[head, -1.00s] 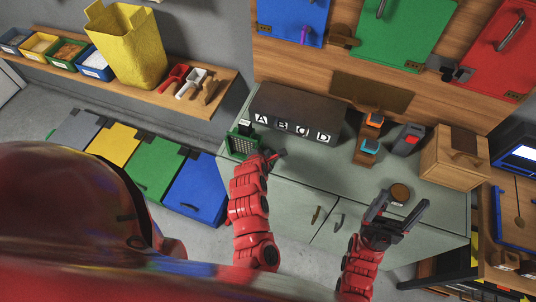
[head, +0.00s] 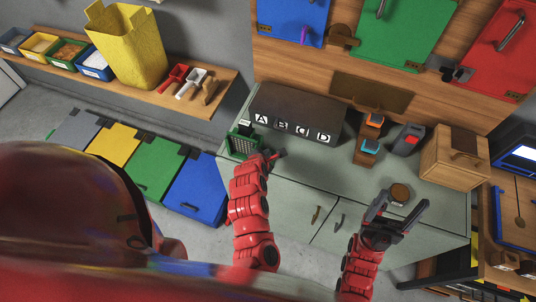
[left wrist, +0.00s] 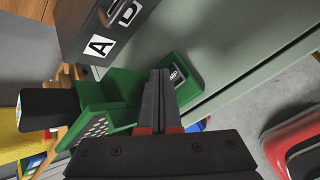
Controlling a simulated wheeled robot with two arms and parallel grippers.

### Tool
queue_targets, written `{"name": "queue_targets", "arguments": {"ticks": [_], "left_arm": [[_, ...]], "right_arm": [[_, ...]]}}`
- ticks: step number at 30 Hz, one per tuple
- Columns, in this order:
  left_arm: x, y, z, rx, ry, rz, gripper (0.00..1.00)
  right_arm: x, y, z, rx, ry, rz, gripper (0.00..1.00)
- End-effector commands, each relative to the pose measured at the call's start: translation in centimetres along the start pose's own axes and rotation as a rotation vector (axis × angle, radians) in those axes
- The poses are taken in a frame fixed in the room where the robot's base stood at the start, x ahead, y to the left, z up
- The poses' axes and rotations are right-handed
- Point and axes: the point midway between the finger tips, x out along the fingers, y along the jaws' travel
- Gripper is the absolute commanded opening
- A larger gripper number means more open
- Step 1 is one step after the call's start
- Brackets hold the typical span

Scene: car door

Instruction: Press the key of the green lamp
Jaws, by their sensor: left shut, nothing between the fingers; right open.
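The green lamp (head: 241,144) stands at the left end of the grey-green cabinet top, with a perforated green front and a dark top part. In the left wrist view its green body (left wrist: 95,120) is left of my fingers. A dark plate with white letters ending in "MP" (left wrist: 175,74) sits on its green base, partly hidden behind the fingertips. My left gripper (head: 272,157) is shut and empty, its tips (left wrist: 162,74) over the base beside that plate. I cannot tell whether they touch it. My right gripper (head: 408,205) is open and empty near the cabinet's front edge.
A dark box (head: 298,108) lettered A to D stands right behind the lamp. Orange and blue-topped devices (head: 369,148), a wooden box (head: 453,158) and a round brown disc (head: 400,193) are further right. The middle of the cabinet top is clear.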

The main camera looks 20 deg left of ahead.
Motion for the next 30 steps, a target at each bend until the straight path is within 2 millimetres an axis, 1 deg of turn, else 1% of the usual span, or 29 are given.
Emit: {"name": "queue_targets", "arguments": {"ticks": [8, 17, 26, 30], "left_arm": [[0.02, -0.02, -0.01, 0.0, 0.0, 0.0, 0.0], [0.69, -0.53, -0.53, 0.0, 0.001, -0.001, 0.0], [0.61, -0.48, -0.47, 0.001, 0.001, -0.001, 0.0], [0.27, -0.23, -0.21, -0.001, 0.0, -0.001, 0.0]], "right_arm": [[-0.03, 0.0, 0.0, 0.0, 0.0, 0.0, 0.77], [-0.87, -0.04, 0.15, 0.0, 0.0, 0.0, 0.77], [-0.76, -0.04, 0.13, 0.0, 0.0, 0.0, 0.77], [-0.41, -0.02, 0.07, 0.0, 0.0, 0.0, 0.77]]}}
